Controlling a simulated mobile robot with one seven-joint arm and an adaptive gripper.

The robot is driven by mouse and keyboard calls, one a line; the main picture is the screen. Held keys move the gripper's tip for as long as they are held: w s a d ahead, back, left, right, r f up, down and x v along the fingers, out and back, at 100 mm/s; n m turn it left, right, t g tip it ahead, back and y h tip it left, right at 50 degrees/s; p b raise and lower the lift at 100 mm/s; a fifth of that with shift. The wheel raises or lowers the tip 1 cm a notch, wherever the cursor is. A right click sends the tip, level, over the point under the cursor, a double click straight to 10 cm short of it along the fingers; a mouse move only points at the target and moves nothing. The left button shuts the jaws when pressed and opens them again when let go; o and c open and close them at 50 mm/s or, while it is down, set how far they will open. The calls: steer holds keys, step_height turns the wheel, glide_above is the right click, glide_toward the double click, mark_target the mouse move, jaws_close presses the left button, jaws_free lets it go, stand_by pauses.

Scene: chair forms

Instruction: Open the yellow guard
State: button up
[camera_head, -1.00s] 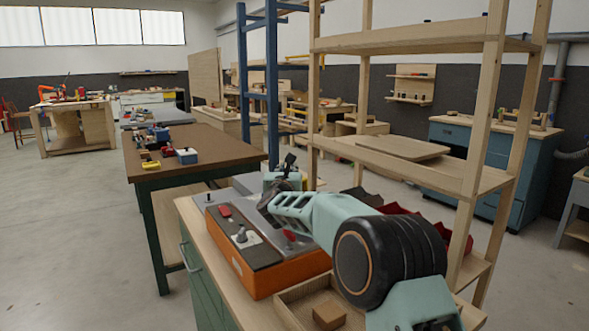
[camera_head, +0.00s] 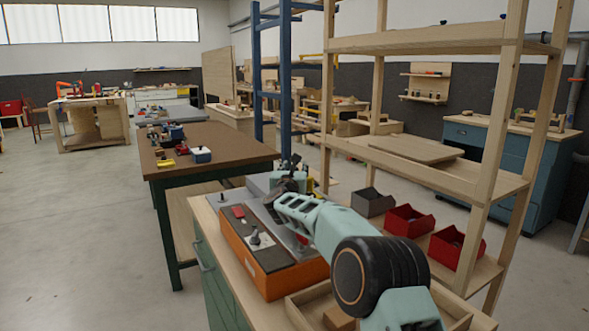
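An orange machine (camera_head: 285,279) with a grey top stands on a wooden-topped bench with green sides. A dark panel on it carries a red part (camera_head: 238,212) and a black knob (camera_head: 255,239). My arm reaches over the machine, and my gripper (camera_head: 289,166) is at its far end, by a grey-green part there. The fingers are dark, small and partly hidden by my own arm, so I cannot tell whether they are open or shut.
A grey bin (camera_head: 372,203) and two red bins (camera_head: 409,222) stand right of my arm. A wooden shelf rack (camera_head: 487,150) rises on the right. A wooden tray (camera_head: 302,312) with a block is near the front. A brown-topped table (camera_head: 225,143) stands behind on the left.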

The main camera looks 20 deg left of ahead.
steer(key=shift+s, duration=0.15)
steer(key=v, duration=1.1)
steer(key=shift+s, duration=0.35)
steer(key=shift+d, duration=0.1)
